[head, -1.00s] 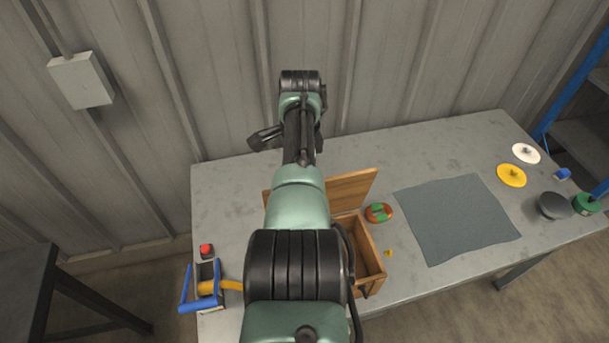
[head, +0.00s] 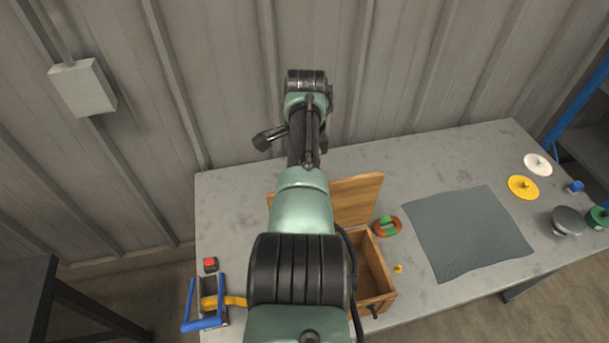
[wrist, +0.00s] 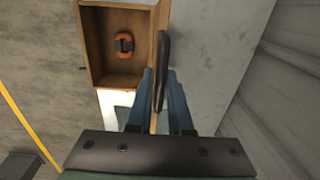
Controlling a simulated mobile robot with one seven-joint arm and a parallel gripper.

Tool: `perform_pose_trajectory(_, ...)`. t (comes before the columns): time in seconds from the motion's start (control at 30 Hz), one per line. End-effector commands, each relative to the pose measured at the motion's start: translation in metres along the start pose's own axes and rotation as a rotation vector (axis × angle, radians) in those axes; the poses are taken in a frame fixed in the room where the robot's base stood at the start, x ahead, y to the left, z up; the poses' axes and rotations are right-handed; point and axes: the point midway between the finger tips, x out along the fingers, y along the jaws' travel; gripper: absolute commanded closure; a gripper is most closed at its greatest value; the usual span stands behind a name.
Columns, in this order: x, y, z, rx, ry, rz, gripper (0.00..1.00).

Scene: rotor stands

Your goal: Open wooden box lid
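The wooden box (head: 388,288) stands on the table, its inside partly showing. Its lid (head: 356,200) is raised at the back, and my arm hides its left part. In the wrist view the open box (wrist: 86,45) is at upper left, with an orange ring-shaped part with a dark middle (wrist: 123,43) inside. The lid shows there nearly edge-on (wrist: 154,125), with a dark curved handle (wrist: 162,65) beside it. My gripper (wrist: 160,75) has its blue fingers on either side of the handle and appears shut on it.
A red and green part (head: 388,226) lies right of the box, with a small yellow piece (head: 398,268) nearby. A grey mat (head: 468,232) and several discs are farther right. A blue-framed fixture (head: 206,305) and red button (head: 210,263) are at left. The wall is behind.

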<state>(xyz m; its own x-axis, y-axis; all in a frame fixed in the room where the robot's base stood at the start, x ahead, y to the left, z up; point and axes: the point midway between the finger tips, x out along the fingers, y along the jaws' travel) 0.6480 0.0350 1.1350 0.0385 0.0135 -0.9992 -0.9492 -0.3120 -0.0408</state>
Motion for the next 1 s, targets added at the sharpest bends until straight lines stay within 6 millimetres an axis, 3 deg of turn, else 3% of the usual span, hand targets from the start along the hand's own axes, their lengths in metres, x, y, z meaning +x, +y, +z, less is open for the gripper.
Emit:
perform_pose_trajectory(0.03, 0.000, 0.000, 0.000, 0.000, 0.000, 0.001, 0.71)
perform_pose_trajectory(0.13, 0.000, 0.000, 0.000, 0.000, 0.000, 0.001, 0.55)
perform_pose_trajectory(0.57, -0.010, -0.001, 0.000, 0.000, 0.001, -0.003, 0.55)
perform_pose_trajectory(0.73, -0.036, -0.002, 0.000, 0.000, 0.002, -0.007, 0.55)
perform_pose_trajectory(1.0, -0.096, -0.001, 0.000, 0.000, 0.001, -0.005, 0.55)
